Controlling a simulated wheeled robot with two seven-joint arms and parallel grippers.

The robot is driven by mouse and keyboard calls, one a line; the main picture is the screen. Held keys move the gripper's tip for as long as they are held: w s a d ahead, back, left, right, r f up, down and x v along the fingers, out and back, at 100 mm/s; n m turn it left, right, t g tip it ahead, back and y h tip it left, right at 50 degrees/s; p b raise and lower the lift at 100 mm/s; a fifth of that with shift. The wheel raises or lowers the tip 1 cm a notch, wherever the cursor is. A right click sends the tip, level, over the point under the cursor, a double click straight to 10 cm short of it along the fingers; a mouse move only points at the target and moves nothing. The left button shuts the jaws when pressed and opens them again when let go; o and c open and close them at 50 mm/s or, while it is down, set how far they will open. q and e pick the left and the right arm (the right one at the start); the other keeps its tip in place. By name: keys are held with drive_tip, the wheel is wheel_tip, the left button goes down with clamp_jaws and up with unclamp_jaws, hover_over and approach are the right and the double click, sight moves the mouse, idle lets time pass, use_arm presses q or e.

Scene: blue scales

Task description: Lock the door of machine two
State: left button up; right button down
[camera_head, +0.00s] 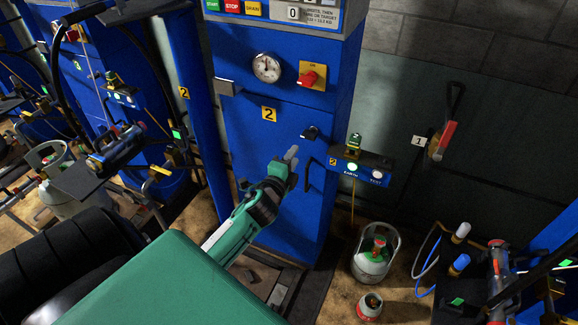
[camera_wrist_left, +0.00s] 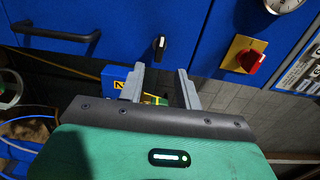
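Machine two is the blue cabinet (camera_head: 245,150) with a yellow "2" label (camera_head: 268,114). A small black door knob (camera_head: 310,132) sits on its front, and a black bar handle (camera_head: 310,172) is below it. In the left wrist view the knob (camera_wrist_left: 159,47) has a pale pointer mark that looks near upright. The handle (camera_wrist_left: 60,33) is to its left. My left gripper (camera_head: 291,157) is in front of the cabinet, below and left of the knob. Its fingers (camera_wrist_left: 160,69) are apart and empty, with the knob beyond the gap between them. My right gripper is out of view.
A red rotary switch (camera_head: 311,78) on a yellow plate and a round gauge (camera_head: 267,68) are higher on the cabinet. A small blue control box (camera_head: 362,170) juts out to the right. Gas cylinders (camera_head: 372,262) stand on the floor below it.

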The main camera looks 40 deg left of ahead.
use_arm(q)
drive_tip(key=shift+v, duration=1.15)
drive_tip(key=s+d+f+n+g+h, duration=0.1)
drive_tip(key=s+d+f+n+g, duration=0.2)
drive_tip(key=f, duration=1)
drive_tip(key=s+f+n+g, duration=0.15)
drive_tip(key=s+f, duration=0.35)
drive_tip(key=f, duration=0.8)
drive_tip(key=s+d+f+n+g+h, duration=0.1)
drive_tip(key=s+d+f+n+g, duration=0.2)
drive_tip(key=f, duration=0.9)
drive_tip(key=s+d+f+n+g+h, duration=0.1)
drive_tip(key=s+d+f+g, duration=0.15)
drive_tip(key=s+f, duration=0.6)
drive_tip(key=s+d+f+n+g, duration=0.1)
drive_tip(key=s+d+f+g, duration=0.15)
drive_tip(key=s+f, duration=0.65)
drive_tip(key=s+d+f+n+g, duration=0.1)
drive_tip(key=s+f+g, duration=0.1)
drive_tip(key=s, duration=0.7)
drive_tip(key=s+d+f+n+g+h, duration=0.1)
drive_tip(key=s+f, duration=0.3)
drive_tip(key=s, duration=0.6)
drive_tip(key=shift+d+n+g, duration=0.45)
drive_tip(key=shift+n+g, duration=0.1)
drive_tip(key=shift+n, duration=0.1)
drive_tip(key=shift+s, duration=0.1)
